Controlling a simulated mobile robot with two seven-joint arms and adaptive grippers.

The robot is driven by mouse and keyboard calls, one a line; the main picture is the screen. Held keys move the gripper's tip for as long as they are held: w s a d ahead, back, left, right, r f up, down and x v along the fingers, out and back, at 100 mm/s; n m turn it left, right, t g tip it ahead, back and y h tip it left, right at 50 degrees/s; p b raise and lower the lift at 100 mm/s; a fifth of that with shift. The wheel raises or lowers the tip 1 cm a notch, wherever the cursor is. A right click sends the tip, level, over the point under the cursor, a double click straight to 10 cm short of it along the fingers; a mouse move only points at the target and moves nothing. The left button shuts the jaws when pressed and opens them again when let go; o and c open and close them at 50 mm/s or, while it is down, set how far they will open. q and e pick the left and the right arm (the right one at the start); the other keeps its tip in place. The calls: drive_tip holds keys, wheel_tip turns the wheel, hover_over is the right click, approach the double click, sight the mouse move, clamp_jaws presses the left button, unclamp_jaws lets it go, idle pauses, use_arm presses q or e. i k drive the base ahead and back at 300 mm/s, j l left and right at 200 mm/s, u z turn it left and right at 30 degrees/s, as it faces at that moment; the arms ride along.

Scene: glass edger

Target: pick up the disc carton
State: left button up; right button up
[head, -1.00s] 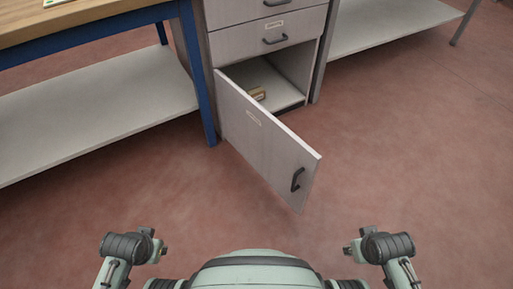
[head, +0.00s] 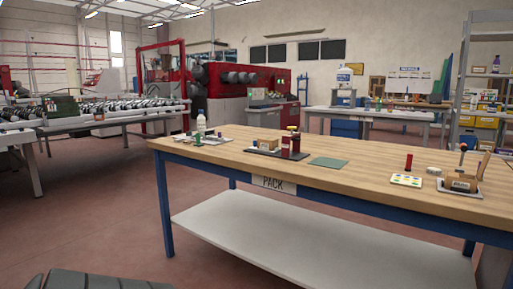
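I cannot tell for sure which thing is the disc carton. A small brown carton (head: 268,145) sits on a dark plate towards the left of the wooden bench marked PACK (head: 385,180). Another brown box (head: 459,183) sits near the bench's right end. The low cabinet with the open door, where a small tan thing lay, is out of the view now. Neither of my grippers shows; only a dark grey ridged part, probably of my own arm, shows at the bottom left.
The bench also holds a dark red block (head: 290,143), a green mat (head: 328,162), a white bottle (head: 201,124) and a card with coloured dots (head: 406,180). A lower shelf (head: 310,245) runs beneath. Red floor is open at left. A roller table (head: 110,112) stands behind.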

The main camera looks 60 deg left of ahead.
sight(271, 145)
drive_tip(key=u, duration=0.45)
drive_tip(key=j+u, duration=0.1)
drive_tip(key=u, duration=0.4)
drive_tip(key=i+u, duration=0.1)
drive_tip(key=u, duration=0.35)
drive_tip(key=j+u, duration=0.1)
drive_tip(key=u, duration=0.35)
drive_tip(key=i+j+z, duration=0.1)
drive_tip(key=z, duration=0.35)
drive_tip(key=j+z, duration=0.15)
drive_tip(key=z, duration=0.25)
drive_tip(key=i+j+z, duration=0.1)
drive_tip(key=j+z, duration=0.15)
drive_tip(key=j, duration=0.3)
drive_tip(key=j+z, duration=0.25)
drive_tip(key=j, duration=0.35)
